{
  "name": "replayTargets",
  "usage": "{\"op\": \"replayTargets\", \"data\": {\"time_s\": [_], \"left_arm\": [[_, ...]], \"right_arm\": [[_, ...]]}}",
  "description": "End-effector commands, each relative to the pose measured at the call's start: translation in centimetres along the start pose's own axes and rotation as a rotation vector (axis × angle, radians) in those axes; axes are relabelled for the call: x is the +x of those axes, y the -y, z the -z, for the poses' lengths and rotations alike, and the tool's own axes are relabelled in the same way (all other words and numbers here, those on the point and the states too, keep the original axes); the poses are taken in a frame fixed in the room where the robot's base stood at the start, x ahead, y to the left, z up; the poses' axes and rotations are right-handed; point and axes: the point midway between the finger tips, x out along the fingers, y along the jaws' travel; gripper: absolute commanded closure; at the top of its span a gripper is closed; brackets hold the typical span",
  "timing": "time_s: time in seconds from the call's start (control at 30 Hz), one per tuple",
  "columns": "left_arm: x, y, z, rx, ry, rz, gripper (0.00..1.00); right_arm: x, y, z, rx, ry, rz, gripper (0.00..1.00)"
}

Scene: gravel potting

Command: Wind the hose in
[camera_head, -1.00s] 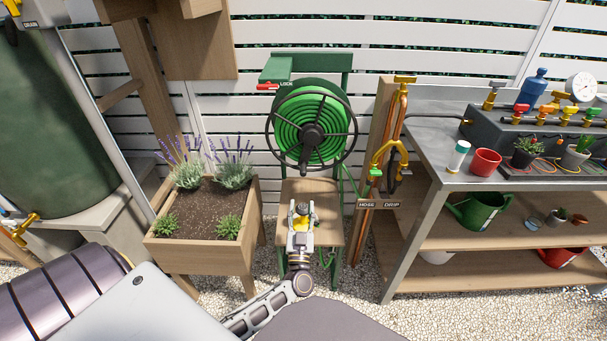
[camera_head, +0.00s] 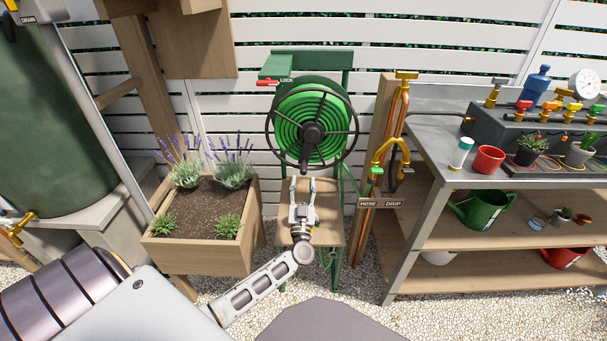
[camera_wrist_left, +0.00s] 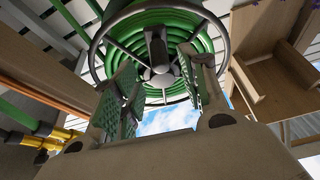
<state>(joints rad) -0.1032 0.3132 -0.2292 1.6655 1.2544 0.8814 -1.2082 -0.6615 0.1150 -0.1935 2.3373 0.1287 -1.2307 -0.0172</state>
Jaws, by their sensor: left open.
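The green hose (camera_head: 289,124) is coiled on a reel mounted on a green stand (camera_head: 330,62) by the fence. A dark spoked wheel (camera_head: 268,137) with a central hub (camera_head: 312,132) faces me. My left gripper (camera_head: 302,183) is open below the wheel, in front of the stand's wooden shelf (camera_head: 325,211). In the left wrist view, the two fingers of my left gripper (camera_wrist_left: 163,92) stand apart, with the wheel's hub and lower handle (camera_wrist_left: 160,72) seen between them. Nothing is held. A red lock lever (camera_head: 267,83) sits at the stand's upper left. My right gripper is not in view.
A wooden planter (camera_head: 198,258) with lavender stands left of the reel. A post with copper pipes and a yellow-handled valve (camera_head: 392,151) is close on the right. Beyond it is a metal-topped bench (camera_head: 425,153) with pots and a watering can (camera_head: 478,209). Gravel covers the ground.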

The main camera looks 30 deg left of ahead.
Motion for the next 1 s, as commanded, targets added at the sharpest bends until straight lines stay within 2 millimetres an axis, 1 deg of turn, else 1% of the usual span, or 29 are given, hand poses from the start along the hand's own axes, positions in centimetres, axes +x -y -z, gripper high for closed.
{"op": "replayTargets", "data": {"time_s": [0.03, 0.2, 0.5, 0.7, 0.97, 1.0], "left_arm": [[0.7, 0.0, 0.0, 0.0, -0.003, 0.0, 0.57], [2.5, 0.0, -0.1, 0.0, -0.002, 0.001, 0.57], [5.1, 0.0, -0.1, 0.001, -0.001, 0.001, 0.57], [5.8, 0.0, 0.0, 0.0, 0.0, 0.0, 0.57], [5.8, 0.0, 0.0, 0.0, 0.0, 0.0, 0.57], [5.8, 0.0, 0.0, 0.0, 0.0, 0.0, 0.59]], "right_arm": [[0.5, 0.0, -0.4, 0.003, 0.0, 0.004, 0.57], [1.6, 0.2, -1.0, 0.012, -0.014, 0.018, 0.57], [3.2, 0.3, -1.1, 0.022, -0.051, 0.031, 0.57], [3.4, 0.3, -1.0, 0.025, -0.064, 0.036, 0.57], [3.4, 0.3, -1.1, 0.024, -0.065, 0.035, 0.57], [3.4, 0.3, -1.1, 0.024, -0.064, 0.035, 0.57]]}}
